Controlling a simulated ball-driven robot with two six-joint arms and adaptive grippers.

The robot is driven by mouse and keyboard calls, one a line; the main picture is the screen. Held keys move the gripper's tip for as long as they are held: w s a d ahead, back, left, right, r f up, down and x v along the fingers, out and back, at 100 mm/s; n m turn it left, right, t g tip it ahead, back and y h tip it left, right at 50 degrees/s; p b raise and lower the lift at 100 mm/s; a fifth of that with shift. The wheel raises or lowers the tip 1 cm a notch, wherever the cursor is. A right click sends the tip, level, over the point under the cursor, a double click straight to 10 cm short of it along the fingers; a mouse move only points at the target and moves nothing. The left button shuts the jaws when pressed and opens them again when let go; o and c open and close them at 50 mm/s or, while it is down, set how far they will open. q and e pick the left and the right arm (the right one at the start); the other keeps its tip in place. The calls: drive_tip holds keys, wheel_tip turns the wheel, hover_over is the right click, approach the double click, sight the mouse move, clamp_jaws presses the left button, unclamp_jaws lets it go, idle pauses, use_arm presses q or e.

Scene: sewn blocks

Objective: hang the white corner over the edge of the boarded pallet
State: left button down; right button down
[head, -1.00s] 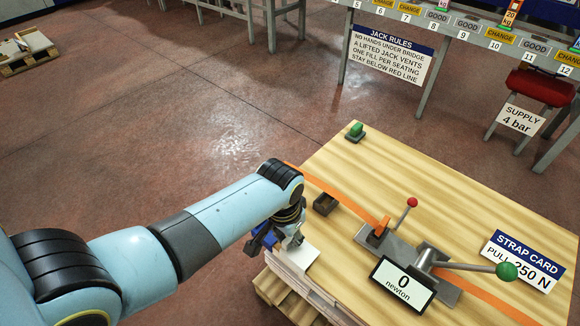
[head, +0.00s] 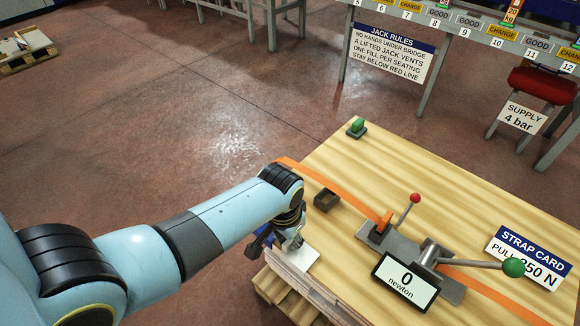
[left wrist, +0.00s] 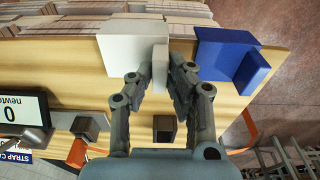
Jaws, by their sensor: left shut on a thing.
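The white corner (left wrist: 128,50) is an L-shaped piece with a wide flat face and a short upright flange. My left gripper (left wrist: 161,78) is shut on that flange. In the head view the white corner (head: 303,259) shows just below my left gripper (head: 289,240), at the near left edge of the boarded pallet (head: 400,170). I cannot tell whether it touches the boards. A blue corner (left wrist: 226,58) sits at the same edge beside it, mostly hidden by my arm in the head view. My right gripper is not in view.
White stacked layers (head: 290,278) lie under the boards. Open floor lies left.

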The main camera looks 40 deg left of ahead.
use_arm(q)
drive_tip(key=shift+f, duration=0.3)
drive_tip(key=c, duration=1.2)
unclamp_jaws()
drive_tip(key=shift+r, duration=0.15)
drive_tip(key=r, duration=0.4)
drive_tip(key=s+r, duration=0.1)
drive_tip(key=r, duration=0.6)
drive_tip(key=shift+s+a+r, duration=0.1)
drive_tip(key=shift+s+r, duration=0.15)
drive_tip(key=shift+r, duration=0.1)
drive_tip(key=shift+f, duration=0.1)
